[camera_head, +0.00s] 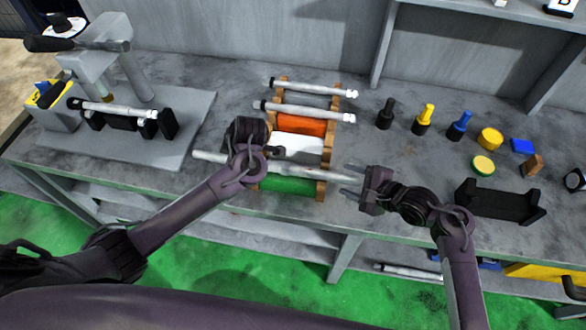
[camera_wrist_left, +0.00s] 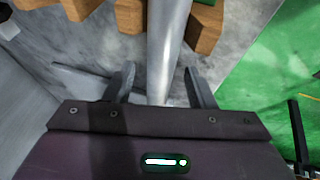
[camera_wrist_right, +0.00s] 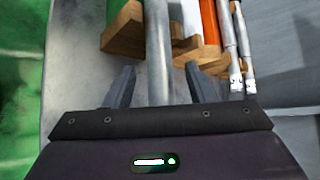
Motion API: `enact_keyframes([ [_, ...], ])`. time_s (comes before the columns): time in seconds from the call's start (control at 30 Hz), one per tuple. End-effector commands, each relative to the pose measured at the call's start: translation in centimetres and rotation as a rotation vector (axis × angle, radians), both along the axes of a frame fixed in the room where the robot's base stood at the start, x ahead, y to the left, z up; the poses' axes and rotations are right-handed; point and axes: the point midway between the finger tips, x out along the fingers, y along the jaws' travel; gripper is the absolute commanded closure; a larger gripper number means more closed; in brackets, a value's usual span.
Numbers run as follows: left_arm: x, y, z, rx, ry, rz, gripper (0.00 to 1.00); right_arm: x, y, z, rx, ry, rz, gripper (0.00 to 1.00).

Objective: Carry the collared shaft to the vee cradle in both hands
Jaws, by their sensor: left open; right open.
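A long pale metal shaft (camera_head: 335,174) lies across the front of a wooden rack (camera_head: 321,190), its left end sticking out past the rack. No collar on it is clear to me. My left gripper (camera_wrist_left: 160,80) is open, with the shaft (camera_wrist_left: 162,45) between its fingers in the left wrist view; the arm hides its fingers in the head view. My right gripper (camera_head: 350,194) is open near the shaft's right end. In the right wrist view the shaft (camera_wrist_right: 158,45) runs between its fingers. A black cradle with raised ends (camera_head: 500,204) stands at the right.
Two shorter shafts (camera_head: 311,88) (camera_head: 300,111) lie at the back of the rack. A grinder fixture (camera_head: 100,70) holding another shaft (camera_head: 112,108) stands left. Several handled pieces (camera_head: 424,120) and small blocks (camera_head: 521,146) stand back right.

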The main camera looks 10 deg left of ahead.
Motion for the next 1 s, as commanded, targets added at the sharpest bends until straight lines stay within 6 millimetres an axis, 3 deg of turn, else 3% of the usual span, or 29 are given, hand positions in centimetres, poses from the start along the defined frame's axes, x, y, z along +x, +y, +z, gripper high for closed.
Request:
enact_keyframes([
  [0.13, 0.0, -0.01, 0.02, 0.0, 0.0, 0.0, 0.53, 0.0, -0.01, 0.02, 0.0, 0.0, 0.0, 0.53],
  [0.5, 0.0, -0.02, 0.04, 0.0, 0.0, 0.0, 1.0, -0.01, -0.04, 0.03, 0.0, -0.001, 0.001, 1.0],
  [1.0, 0.01, -0.01, 0.05, 0.0, 0.0, 0.0, 1.0, -0.02, -0.06, 0.02, 0.0, -0.001, 0.001, 1.0],
])
